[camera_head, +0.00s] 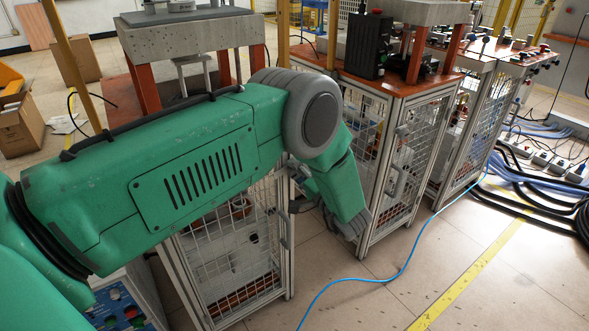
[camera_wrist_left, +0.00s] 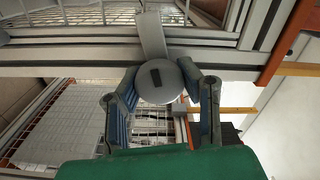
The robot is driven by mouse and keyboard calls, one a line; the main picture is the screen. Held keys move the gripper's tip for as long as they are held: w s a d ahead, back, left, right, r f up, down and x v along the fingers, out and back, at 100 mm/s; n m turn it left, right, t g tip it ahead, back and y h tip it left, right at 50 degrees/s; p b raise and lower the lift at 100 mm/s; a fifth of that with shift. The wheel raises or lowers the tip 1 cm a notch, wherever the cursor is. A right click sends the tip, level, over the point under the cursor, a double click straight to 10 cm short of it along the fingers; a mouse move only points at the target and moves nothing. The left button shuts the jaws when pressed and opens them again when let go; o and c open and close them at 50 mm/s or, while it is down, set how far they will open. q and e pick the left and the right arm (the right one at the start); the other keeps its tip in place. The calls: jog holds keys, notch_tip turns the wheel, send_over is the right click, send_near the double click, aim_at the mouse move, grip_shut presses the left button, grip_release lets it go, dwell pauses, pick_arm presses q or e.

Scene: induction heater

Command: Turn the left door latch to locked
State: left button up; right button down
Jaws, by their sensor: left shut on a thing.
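The door latch (camera_wrist_left: 158,84) shows in the left wrist view as a round grey knob with a dark slot. A flat pale bar (camera_wrist_left: 151,36) runs up from it across the metal door frame. My left gripper (camera_wrist_left: 162,76) has one finger on each side of the knob and is shut on it. In the head view my left gripper (camera_head: 305,192) is at the upper right edge of the left cage door (camera_head: 225,255), partly hidden behind my green forearm. The latch cannot be made out there. My right gripper is in neither view.
A second mesh cabinet (camera_head: 397,165) stands close to the right of my left gripper. A blue cable (camera_head: 385,279) crosses the floor. Black hoses (camera_head: 535,195) and power strips lie at far right. A cardboard box (camera_head: 20,125) stands at left. The front floor is mostly clear.

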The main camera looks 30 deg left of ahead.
pick_arm(q)
jog(key=shift+d+f+m, duration=0.15)
jog(key=shift+d+m, duration=0.1)
jog(key=shift+m, duration=0.45)
jog(key=shift+d+f+m, duration=0.15)
jog(key=shift+d+m, duration=0.05)
jog(key=shift+m, duration=0.5)
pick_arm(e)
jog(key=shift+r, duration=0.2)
pick_arm(q)
jog(key=o, duration=1.2)
jog(key=shift+c, duration=0.2)
jog(key=shift+o, duration=0.3)
jog(key=shift+w+d+r, duration=0.1)
jog(key=shift+d+r, duration=0.05)
jog(key=v, duration=1.2)
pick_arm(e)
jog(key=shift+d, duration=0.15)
